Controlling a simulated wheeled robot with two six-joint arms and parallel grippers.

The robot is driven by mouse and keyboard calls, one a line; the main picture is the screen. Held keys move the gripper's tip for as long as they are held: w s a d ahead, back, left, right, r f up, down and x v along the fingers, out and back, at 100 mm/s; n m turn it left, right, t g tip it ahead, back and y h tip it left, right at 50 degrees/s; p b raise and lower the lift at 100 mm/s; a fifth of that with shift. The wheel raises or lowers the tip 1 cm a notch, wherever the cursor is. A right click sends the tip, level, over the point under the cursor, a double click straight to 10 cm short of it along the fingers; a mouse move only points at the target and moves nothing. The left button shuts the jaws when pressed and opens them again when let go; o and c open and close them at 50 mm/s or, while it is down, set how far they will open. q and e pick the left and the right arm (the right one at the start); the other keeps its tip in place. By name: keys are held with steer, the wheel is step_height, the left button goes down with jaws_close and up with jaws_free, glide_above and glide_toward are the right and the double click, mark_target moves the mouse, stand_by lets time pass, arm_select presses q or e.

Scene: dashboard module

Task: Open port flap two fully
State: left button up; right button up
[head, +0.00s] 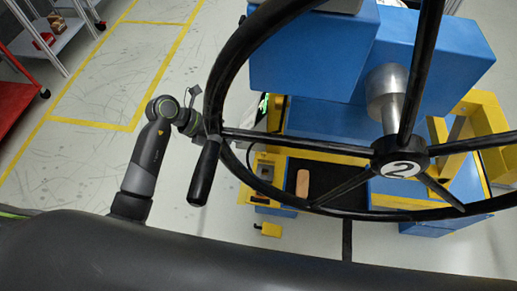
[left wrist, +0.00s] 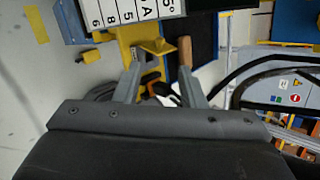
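No port flap marked two can be made out for certain. In the head view a yellow-framed panel with grey port-like parts (head: 263,170) sits behind the left part of the wheel. My left gripper (head: 236,143) is beside this panel, partly hidden by the wheel rim and spokes. In the left wrist view my left gripper's fingers (left wrist: 160,62) are apart. A yellow bracket-like piece (left wrist: 155,47) shows between and beyond the tips; I cannot tell if they touch it. A white panel with black characters (left wrist: 120,11) lies beyond. My right gripper is not in view.
A large black steering wheel (head: 398,158) with a "2" on its hub and a black handle (head: 204,172) stands before the blue module (head: 310,55). A tan block (head: 302,183) lies on a dark surface. Open floor lies left; a red cart (head: 12,85) stands far left.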

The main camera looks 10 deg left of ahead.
arm_select(q)
steer(key=x, duration=1.1)
steer(key=shift+w+d+f+b, duration=0.1)
steer(key=shift+f+b, duration=0.1)
steer(key=shift+b, duration=0.2)
steer(key=shift+c, duration=0.4)
jaws_close()
